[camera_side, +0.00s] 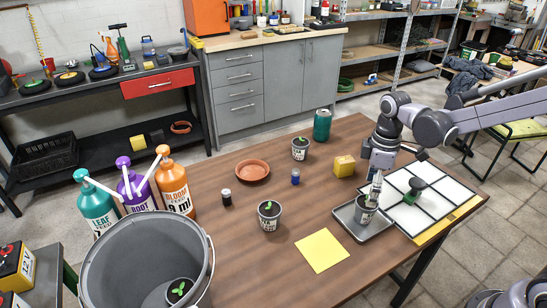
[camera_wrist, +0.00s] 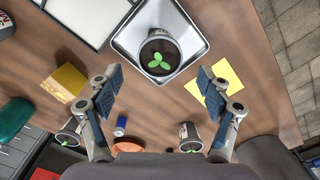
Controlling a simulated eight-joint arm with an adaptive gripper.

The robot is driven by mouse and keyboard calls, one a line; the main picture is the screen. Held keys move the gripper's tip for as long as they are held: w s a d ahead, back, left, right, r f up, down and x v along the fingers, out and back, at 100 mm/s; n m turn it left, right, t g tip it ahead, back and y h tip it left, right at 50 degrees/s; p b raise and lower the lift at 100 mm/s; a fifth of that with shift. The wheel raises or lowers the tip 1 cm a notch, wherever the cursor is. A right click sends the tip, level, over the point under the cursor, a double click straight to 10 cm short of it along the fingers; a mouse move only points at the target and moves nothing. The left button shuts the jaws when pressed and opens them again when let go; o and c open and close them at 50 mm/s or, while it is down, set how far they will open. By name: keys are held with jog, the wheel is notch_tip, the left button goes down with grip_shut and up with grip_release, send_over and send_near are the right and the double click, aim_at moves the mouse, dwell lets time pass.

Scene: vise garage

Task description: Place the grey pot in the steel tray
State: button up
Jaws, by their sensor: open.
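A grey pot (camera_side: 365,211) with a green seedling stands in the steel tray (camera_side: 378,232), near the table's right front. In the wrist view the pot (camera_wrist: 158,73) is inside the tray (camera_wrist: 193,36), with dark soil and leaves facing me. My gripper (camera_side: 373,191) is just above the pot and partly hides it in the side view. In the wrist view my gripper (camera_wrist: 158,82) has its two fingers wide apart, with nothing held between them. I cannot tell whether a finger touches the rim.
A white panelled board (camera_side: 436,197) lies right of the tray, a yellow sheet (camera_side: 322,250) left of it. Other seedling pots (camera_side: 270,215) (camera_side: 300,148), a yellow block (camera_side: 344,166) and a terracotta saucer (camera_side: 253,171) stand on the table. A large bucket (camera_side: 130,250) is at front left.

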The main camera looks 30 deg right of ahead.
notch_tip(320, 180, up, 6)
jog(key=s+a+r+m+t, duration=0.2)
jog(key=s+m+t, duration=0.5)
jog(key=s+m, duration=0.1)
jog(key=shift+s+r+m, duration=0.3)
jog(key=shift+s+m, duration=0.05)
jog(key=shift+m, duration=0.15)
